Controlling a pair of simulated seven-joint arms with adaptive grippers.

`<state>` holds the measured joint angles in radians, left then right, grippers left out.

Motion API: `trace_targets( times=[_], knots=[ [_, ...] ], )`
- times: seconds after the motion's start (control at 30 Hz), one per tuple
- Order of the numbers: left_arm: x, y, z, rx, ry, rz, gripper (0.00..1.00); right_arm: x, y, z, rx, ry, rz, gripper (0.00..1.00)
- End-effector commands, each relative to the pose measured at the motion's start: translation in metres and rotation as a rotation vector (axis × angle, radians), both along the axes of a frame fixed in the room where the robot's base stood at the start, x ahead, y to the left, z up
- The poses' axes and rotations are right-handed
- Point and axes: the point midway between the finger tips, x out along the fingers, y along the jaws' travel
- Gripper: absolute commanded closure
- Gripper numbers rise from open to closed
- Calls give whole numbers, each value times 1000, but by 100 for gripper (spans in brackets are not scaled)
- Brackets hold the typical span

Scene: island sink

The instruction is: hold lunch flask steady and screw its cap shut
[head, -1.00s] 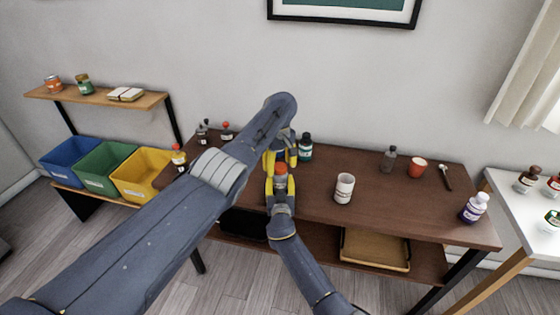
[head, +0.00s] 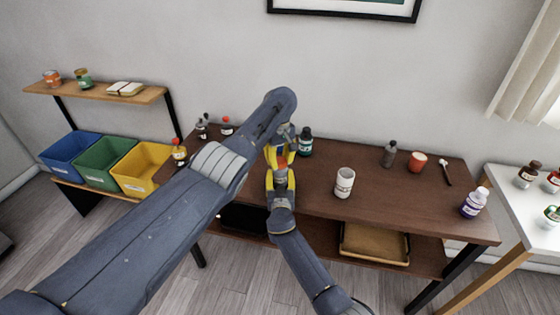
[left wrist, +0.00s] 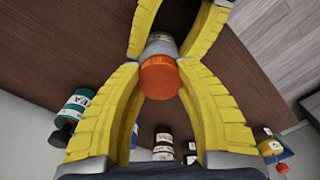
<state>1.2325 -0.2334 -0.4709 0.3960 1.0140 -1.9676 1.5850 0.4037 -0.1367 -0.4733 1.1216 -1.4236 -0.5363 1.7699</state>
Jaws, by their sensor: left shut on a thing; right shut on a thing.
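The lunch flask shows in the left wrist view as a grey body (left wrist: 161,43) with an orange cap (left wrist: 160,77) on its near end. My left gripper (left wrist: 163,70) is shut on the cap, with one yellow finger on each side. My right gripper (left wrist: 168,40) comes in from the top of that view and is shut around the flask body. In the head view the cap (head: 282,163) is a small red-orange patch between my left gripper (head: 281,154) and my right gripper (head: 281,180). The fingers hide most of the flask there.
On the brown table (head: 320,200), a white mug (head: 344,184) stands to the right and a dark green bottle (head: 305,143) just behind. A grey bottle (head: 389,154), red cup (head: 417,162), spoon (head: 446,173) and white-capped bottle (head: 474,204) are farther right. Bins stand left.

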Motion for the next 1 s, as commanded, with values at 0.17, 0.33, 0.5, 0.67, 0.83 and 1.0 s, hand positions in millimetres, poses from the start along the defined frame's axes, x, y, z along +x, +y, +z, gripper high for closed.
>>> trace_targets(
  times=[0.17,0.33,0.5,0.67,0.83,1.0],
  knots=[
    [0,0,0,-1,1,-109,100,0,0,0,0,0,0,100],
    [0,0,-1,-1,0,-367,100,0,0,0,0,0,0,100],
    [0,0,-1,-1,0,-630,100,0,0,0,0,0,0,100],
    [0,0,-1,0,0,-879,100,0,0,0,0,0,0,100],
    [0,0,-1,0,0,-1143,100,0,0,0,0,0,0,100],
    [0,0,-2,-1,0,-1408,100,0,0,0,0,0,0,100]
  ],
)
